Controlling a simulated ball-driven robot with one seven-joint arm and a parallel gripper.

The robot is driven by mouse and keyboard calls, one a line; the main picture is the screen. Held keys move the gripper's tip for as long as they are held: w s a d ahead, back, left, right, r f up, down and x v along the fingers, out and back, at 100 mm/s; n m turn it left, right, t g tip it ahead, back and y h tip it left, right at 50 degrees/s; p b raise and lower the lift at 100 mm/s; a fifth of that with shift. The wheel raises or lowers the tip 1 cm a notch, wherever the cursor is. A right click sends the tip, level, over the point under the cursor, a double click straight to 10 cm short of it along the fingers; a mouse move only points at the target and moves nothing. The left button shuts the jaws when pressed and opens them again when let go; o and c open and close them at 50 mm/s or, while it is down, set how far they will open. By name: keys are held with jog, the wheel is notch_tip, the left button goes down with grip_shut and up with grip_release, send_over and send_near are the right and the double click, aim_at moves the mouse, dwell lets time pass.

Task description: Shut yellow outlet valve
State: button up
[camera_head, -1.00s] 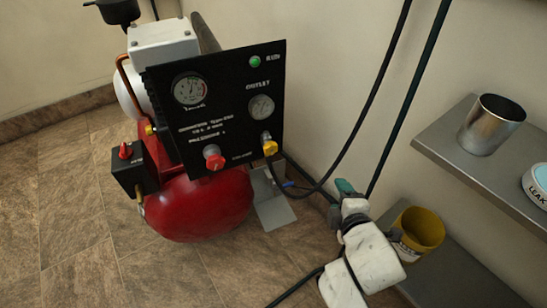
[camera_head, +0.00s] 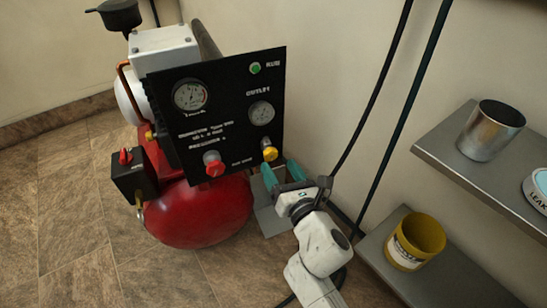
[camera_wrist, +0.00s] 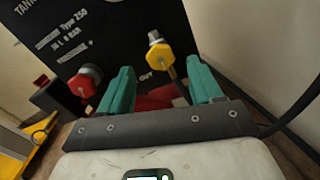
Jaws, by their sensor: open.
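The yellow outlet valve (camera_head: 269,153) is a faceted knob low on the right of the black panel (camera_head: 228,107). In the wrist view the yellow valve (camera_wrist: 160,59) shows ahead of my gripper, across the gap between the fingers. My gripper (camera_head: 281,176) has teal fingers and is just below and right of the valve in the head view. In the wrist view my gripper (camera_wrist: 160,80) is open and empty, with a finger on each side. I cannot tell whether either finger touches the knob.
A red knob (camera_head: 214,165) sits left of the yellow one, also in the wrist view (camera_wrist: 85,81). The red tank (camera_head: 198,212) is below the panel. A grey shelf (camera_head: 450,160) with a metal cup (camera_head: 491,131) and a yellow bucket (camera_head: 415,240) are at right. Dark hoses hang along the wall.

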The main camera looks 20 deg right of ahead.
aim_at(272, 156)
jog(key=shift+w+b, duration=0.35)
jog(key=shift+w, duration=2.05)
jog(key=shift+c, duration=0.5)
jog(key=c, duration=1)
jog(key=shift+o, duration=0.2)
